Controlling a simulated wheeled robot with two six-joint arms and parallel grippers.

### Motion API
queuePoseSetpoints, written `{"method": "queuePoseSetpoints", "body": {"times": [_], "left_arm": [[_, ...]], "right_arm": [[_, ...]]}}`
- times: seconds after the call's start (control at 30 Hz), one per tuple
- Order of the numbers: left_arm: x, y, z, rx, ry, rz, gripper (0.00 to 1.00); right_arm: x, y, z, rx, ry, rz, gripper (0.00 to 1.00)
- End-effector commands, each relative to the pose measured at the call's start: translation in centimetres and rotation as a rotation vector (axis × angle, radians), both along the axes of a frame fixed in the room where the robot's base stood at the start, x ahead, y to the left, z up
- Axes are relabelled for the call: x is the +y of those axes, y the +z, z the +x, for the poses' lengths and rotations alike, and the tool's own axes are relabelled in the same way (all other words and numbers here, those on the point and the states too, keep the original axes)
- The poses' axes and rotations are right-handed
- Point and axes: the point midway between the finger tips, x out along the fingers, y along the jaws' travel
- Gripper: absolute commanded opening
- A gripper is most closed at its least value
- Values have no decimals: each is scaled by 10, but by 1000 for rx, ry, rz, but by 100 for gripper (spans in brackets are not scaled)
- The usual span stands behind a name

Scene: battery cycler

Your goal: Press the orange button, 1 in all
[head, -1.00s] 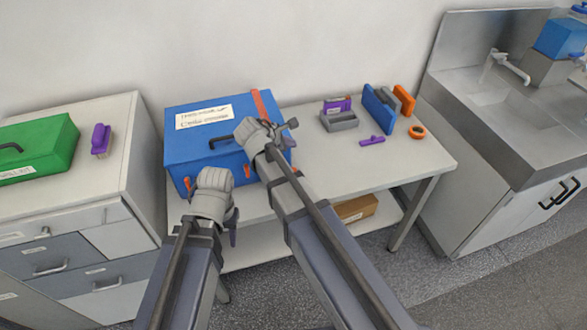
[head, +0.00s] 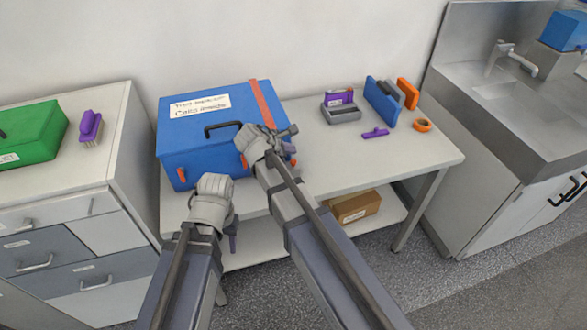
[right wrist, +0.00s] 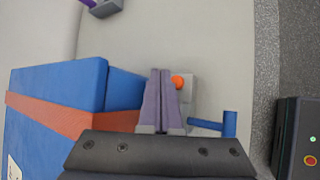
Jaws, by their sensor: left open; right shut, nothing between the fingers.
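In the right wrist view, an orange button (right wrist: 178,82) sits on a small pale grey box (right wrist: 188,92) beside the blue case (right wrist: 60,85). My right gripper (right wrist: 158,74) is shut and empty; its fingertips appear just left of the button, and I cannot tell whether they touch it. In the head view, my right gripper (head: 288,150) is at the right front of the blue case (head: 212,133), and my arm largely hides the button there. My left gripper (head: 233,238) hangs low in front of the table, away from the button, its fingers barely showing.
The blue case with an orange band stands on the white table (head: 400,155). Behind and right are a grey holder (head: 342,115), blue and orange upright pieces, a purple brush (head: 375,133) and an orange tape roll (head: 422,125). The table's middle is clear. A sink stands right.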

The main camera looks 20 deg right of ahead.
Motion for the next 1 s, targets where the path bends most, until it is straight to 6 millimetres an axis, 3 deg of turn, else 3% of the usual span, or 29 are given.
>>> {"method": "queuePoseSetpoints", "body": {"times": [0.03, 0.17, 1.0], "left_arm": [[0, -12, 0, 0, 0, 0, 45], [0, -18, 0, 0, 0, 0, 45], [0, -17, 0, 0, 0, 0, 45]], "right_arm": [[0, -12, 0, 0, 0, 0, 0], [0, -18, 0, 0, 0, 0, 0], [0, -17, 0, 0, 0, 0, 0]]}}
